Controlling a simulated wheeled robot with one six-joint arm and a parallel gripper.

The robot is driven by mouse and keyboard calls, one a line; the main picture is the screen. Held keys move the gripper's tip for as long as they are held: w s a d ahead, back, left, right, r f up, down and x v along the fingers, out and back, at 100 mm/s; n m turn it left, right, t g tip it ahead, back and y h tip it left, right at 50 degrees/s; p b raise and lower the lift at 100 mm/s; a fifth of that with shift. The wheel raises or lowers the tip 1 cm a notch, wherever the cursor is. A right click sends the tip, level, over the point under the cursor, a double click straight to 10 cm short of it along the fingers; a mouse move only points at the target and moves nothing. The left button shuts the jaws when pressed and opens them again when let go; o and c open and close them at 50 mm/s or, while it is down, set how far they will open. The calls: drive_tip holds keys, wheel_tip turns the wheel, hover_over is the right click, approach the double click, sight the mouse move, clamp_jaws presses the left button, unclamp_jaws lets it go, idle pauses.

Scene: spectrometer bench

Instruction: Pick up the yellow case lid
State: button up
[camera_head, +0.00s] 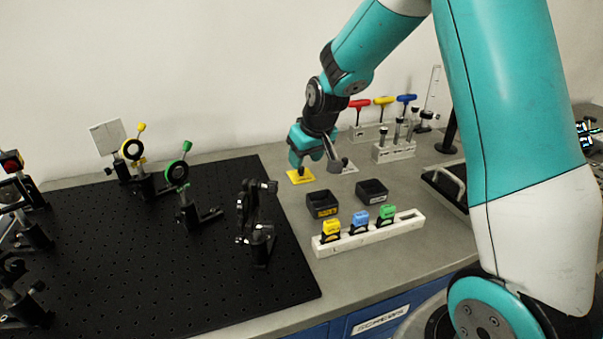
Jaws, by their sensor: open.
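A flat yellow square piece (301,177), which looks like the yellow case lid, lies on the grey bench top behind the open black boxes. My gripper (317,164) points down just above and behind it, slightly to its right. The jaws are apart, and I see nothing held between them. Whether a finger touches the yellow piece cannot be told from this view. An open black box with a yellow label (321,204) stands in front of the yellow piece.
A pale flat piece (349,168) lies right of the gripper. Another black box (371,191) and a white rack (368,236) with yellow, blue and green holders stand nearby. A black breadboard (150,290) with optic mounts fills the left. Colored-handled tools (384,101) stand behind.

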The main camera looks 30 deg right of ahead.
sight(302, 168)
drive_tip(key=x, duration=0.3)
drive_tip(key=shift+a+f, duration=0.1)
drive_tip(key=shift+f, duration=0.2)
clamp_jaws()
drive_tip(key=shift+w+r, duration=0.1)
drive_tip(key=shift+r, duration=0.05)
